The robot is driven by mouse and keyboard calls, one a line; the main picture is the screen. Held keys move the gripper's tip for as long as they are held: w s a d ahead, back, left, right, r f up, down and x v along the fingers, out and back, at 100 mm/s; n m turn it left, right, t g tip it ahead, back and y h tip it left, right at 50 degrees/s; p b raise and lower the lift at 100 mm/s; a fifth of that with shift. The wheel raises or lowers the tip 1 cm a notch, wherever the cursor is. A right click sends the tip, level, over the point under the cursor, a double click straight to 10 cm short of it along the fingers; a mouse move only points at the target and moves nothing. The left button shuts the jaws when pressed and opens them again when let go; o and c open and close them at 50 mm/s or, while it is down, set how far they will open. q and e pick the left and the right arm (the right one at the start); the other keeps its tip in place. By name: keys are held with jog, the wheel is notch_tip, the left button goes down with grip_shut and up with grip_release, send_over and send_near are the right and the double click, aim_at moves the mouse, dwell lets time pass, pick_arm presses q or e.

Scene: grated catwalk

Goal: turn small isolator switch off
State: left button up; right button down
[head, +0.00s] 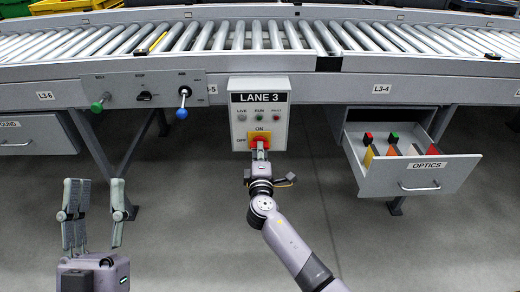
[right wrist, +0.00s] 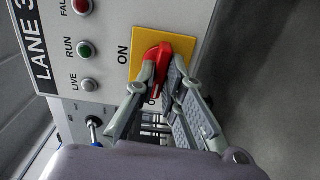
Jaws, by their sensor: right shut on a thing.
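The small isolator switch (head: 259,140) has a red handle on a yellow plate, low on the grey LANE 3 box (head: 240,107). ON is printed above it and OFF to its left. My right gripper (head: 261,150) reaches up to the switch in the head view and partly covers it. In the right wrist view, the fingers (right wrist: 155,80) are shut on the red handle (right wrist: 158,57) in front of the yellow plate (right wrist: 186,46). Its exact angle is hard to tell. My left gripper (head: 97,184) is open and empty at lower left, away from the box.
A roller conveyor (head: 240,37) runs across the back. A panel left of the box carries a green knob (head: 98,106), a black knob (head: 144,96) and a blue-tipped lever (head: 183,110). An open OPTICS drawer (head: 425,180) juts out at right. Floor between is clear.

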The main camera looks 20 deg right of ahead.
pick_arm(q)
jog(key=shift+w+f+g, duration=0.4)
jog(key=shift+f+g, duration=0.1)
jog(key=shift+f, duration=0.05)
pick_arm(e)
jog(key=shift+n, duration=0.4)
jog(key=c, duration=1.7)
grip_release()
jog(key=shift+s, duration=0.1)
jog(key=v, duration=1.2)
jog(key=shift+a, duration=0.1)
